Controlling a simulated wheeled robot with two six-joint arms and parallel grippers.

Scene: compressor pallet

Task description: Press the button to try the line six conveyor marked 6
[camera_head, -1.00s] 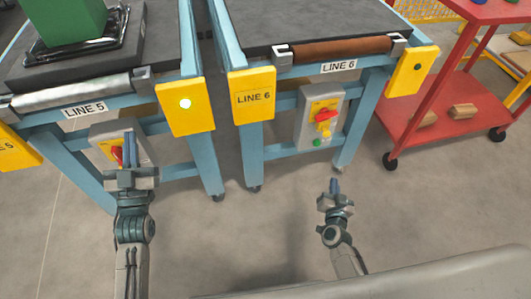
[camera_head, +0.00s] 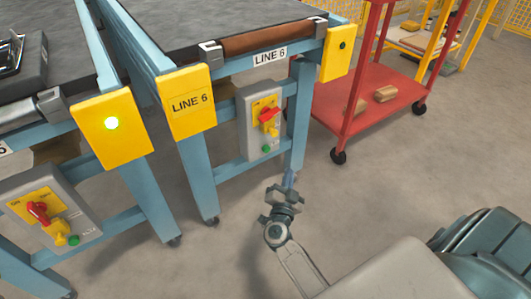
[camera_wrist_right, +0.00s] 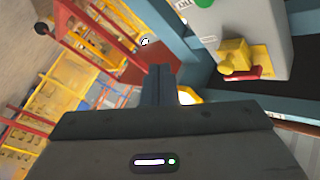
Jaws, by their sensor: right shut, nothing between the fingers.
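The line 6 conveyor has a grey control box (camera_head: 246,125) on its front leg frame. The box carries a yellow plate with a red rotary switch (camera_head: 269,115), and below it a green button (camera_head: 266,148). My right gripper (camera_head: 289,180) is shut and empty, in front of and below the box, apart from the button. In the right wrist view the shut fingers (camera_wrist_right: 159,76) point ahead, with the box (camera_wrist_right: 272,22) at upper right; its green button (camera_wrist_right: 204,2) is cut by the top edge. My left gripper is out of view.
The line 5 conveyor stands at left with a similar box (camera_head: 22,205) and a lit yellow post plate (camera_head: 112,125). A red cart (camera_head: 352,120) with small blocks stands right of line 6. Conveyor legs flank the line 6 box. The floor in front is clear.

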